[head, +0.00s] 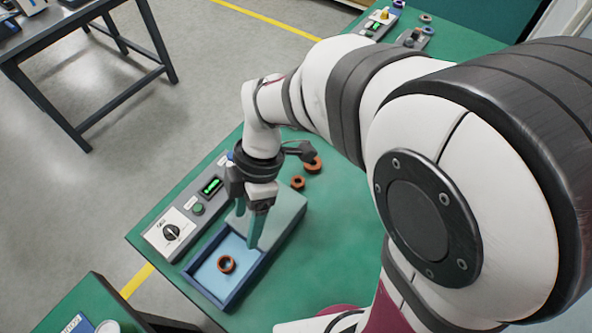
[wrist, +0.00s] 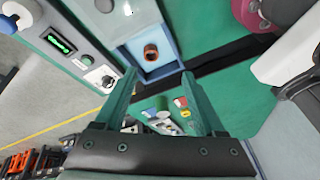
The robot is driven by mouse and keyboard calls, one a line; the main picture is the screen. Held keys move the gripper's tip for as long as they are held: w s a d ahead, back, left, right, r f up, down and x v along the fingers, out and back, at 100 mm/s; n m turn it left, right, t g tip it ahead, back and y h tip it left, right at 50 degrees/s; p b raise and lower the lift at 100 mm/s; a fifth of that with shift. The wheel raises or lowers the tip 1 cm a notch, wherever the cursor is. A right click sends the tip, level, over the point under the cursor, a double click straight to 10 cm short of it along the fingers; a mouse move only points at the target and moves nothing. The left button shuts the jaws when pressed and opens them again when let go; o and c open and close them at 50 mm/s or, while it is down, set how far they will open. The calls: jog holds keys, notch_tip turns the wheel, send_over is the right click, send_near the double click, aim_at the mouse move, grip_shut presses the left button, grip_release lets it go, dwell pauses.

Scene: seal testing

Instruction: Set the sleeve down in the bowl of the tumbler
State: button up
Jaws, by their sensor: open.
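The sleeve, a short copper-brown ring (head: 227,264), rests on the light blue floor of the tumbler's open, blue-walled bowl (head: 238,294). In the wrist view the sleeve (wrist: 151,52) sits inside the bowl (wrist: 163,70), beyond my fingertips, with nothing gripping it. The tumbler's grey control strip (head: 180,222) has a lit green display and a black knob. My gripper (head: 254,246) points down beside the bowl's inner back edge, to the right of and above the sleeve. Its two green fingers (wrist: 158,74) are spread apart and empty.
Two more copper-brown rings, a larger one (head: 313,165) and a smaller one (head: 298,183), lie on the green bench behind my gripper. A grey-green cover (head: 284,213) stands directly behind the bowl. Another device (head: 378,22) is at the bench's far end.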

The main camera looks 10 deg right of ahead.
jog(key=s+d+r+m+t, duration=0.1)
jog(key=s+d+m, duration=0.4)
jog(key=m, duration=0.8)
jog(key=s+d+r+m+t+h, duration=0.1)
jog(key=s+d+r+m, duration=0.2)
jog(key=m, duration=1)
jog(key=shift+s+d+r, duration=0.4)
jog(key=shift+s+d, duration=0.45)
jog(key=shift+d, duration=0.4)
